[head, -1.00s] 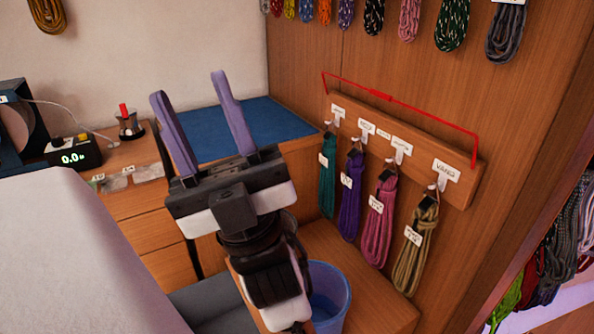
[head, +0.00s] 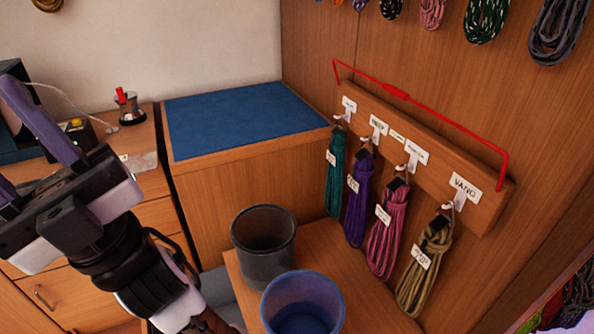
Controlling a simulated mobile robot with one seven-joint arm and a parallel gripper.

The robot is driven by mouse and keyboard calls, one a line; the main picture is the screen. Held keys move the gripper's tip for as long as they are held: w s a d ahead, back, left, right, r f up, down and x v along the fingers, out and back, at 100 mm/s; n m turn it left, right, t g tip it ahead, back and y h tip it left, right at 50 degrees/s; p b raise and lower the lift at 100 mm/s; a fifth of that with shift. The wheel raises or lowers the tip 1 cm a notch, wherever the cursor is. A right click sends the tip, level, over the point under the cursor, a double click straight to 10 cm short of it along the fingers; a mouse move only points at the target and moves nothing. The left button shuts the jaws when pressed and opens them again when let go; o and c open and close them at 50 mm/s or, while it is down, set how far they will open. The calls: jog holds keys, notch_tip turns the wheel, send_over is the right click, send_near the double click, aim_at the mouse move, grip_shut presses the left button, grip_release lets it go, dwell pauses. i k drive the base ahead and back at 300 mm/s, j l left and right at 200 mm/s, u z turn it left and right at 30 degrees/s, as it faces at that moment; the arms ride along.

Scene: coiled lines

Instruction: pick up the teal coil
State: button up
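The teal coil (head: 335,177) hangs from the first hook at the left end of a wooden rack (head: 424,152) on the panel. It carries a small white tag and hangs free, apart from the coils beside it. My gripper (head: 18,140) is at the left edge of the head view, far from the teal coil. One purple finger shows clearly and only part of the other shows at the frame edge. The fingers are spread apart, with nothing seen between them.
Purple (head: 357,200), pink (head: 388,230) and olive (head: 424,265) coils hang right of the teal one. A red bar (head: 420,103) runs above the hooks. A dark bin (head: 263,247) and a blue bin (head: 302,306) stand below. The blue mat (head: 240,122) is clear.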

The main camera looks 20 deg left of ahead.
aim_at(336, 155)
jog(key=i+l+u, duration=0.15)
jog(key=l+u, duration=0.55)
jog(key=u, duration=0.2)
jog(key=l+u, duration=0.45)
jog(key=l, duration=0.35)
jog(key=i, duration=0.05)
